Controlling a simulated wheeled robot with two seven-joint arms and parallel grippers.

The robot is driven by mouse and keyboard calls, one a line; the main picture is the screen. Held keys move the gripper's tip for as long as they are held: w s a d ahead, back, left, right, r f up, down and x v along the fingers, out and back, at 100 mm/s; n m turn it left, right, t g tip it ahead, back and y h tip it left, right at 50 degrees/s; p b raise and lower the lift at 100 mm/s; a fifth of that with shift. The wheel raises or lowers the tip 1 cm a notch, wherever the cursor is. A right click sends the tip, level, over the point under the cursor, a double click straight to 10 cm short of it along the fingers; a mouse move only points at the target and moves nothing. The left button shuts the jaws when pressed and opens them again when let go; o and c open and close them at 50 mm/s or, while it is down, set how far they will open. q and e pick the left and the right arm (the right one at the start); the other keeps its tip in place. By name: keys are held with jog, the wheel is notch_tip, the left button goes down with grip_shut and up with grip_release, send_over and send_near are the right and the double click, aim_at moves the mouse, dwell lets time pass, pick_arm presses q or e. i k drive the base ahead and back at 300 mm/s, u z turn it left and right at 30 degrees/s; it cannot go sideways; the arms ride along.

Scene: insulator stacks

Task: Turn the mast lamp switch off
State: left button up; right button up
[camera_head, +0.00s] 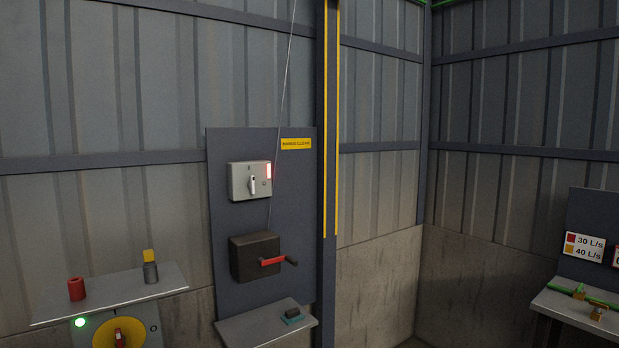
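A light grey switch box (250,181) is mounted on the upper part of a dark blue-grey panel (222,230) on the wall. Its white lever (252,184) stands close to upright at the centre of the box. A red-lit strip (268,171) glows at the right of the box face. I cannot read the small marks around the lever. No label on the box names it as the mast lamp switch. Neither of my grippers is in view.
Below the switch box is a dark winch box (254,257) with a red crank (273,261). A cable runs upward past the switch. A shelf (250,332) juts out below. At left, a shelf (110,297) holds a red cylinder (76,288). A bench (580,312) stands at right.

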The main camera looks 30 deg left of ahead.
aim_at(250, 184)
jog(key=u, duration=0.4)
jog(key=i, duration=1.5)
jog(key=u, duration=1.8)
jog(key=i, duration=0.6)
jog(key=u, duration=0.55)
